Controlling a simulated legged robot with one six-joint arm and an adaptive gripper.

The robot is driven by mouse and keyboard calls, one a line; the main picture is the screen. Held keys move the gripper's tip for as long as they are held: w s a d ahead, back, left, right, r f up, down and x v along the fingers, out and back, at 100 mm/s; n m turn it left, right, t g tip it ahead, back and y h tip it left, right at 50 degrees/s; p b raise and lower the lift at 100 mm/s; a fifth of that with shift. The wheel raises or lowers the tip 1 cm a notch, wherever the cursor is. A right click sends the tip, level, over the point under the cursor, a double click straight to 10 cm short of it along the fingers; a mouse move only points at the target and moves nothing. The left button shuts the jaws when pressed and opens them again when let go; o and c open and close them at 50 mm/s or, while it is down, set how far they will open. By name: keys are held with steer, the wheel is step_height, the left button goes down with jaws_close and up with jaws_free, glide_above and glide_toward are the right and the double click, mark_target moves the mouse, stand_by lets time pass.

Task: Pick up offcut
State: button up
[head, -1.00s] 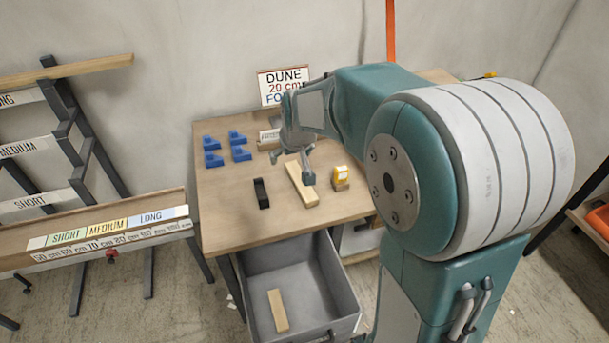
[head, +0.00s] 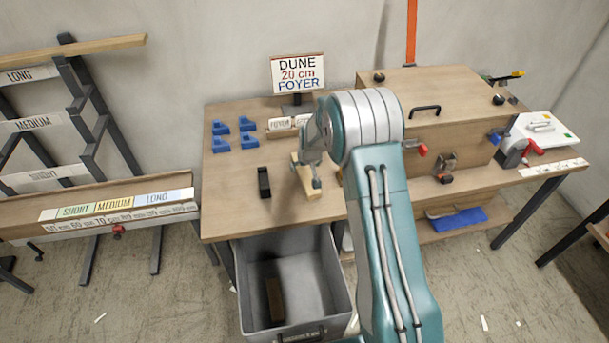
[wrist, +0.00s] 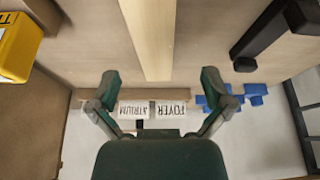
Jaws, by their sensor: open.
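A pale wooden offcut (head: 313,192) lies on the wooden workbench, partly hidden by my gripper in the head view. In the wrist view the offcut (wrist: 148,35) runs lengthwise, in line with the space between the fingers. My gripper (head: 312,172) is over the offcut in the head view. In the wrist view my gripper (wrist: 160,82) has its two fingers wide apart with nothing between them. I cannot tell the exact height above the wood. Another block (head: 275,300), dark in this view, lies in the grey bin (head: 335,285) below the bench front.
A yellow item (wrist: 16,48) is on the other side in the wrist view. A sign (head: 298,73) stands behind. A wooden box (head: 440,105) fills the right side.

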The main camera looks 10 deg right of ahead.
mark_target(305, 172)
steer(key=shift+w+d+f, duration=0.25)
steer(key=shift+f, duration=0.4)
steer(key=x, duration=0.4)
steer(key=shift+w+d+f, duration=0.1)
steer(key=shift+w+f, duration=0.05)
steer(key=shift+f, duration=0.05)
steer(key=shift+w+f, duration=0.1)
steer(key=shift+f, duration=0.1)
steer(key=c, duration=1.3)
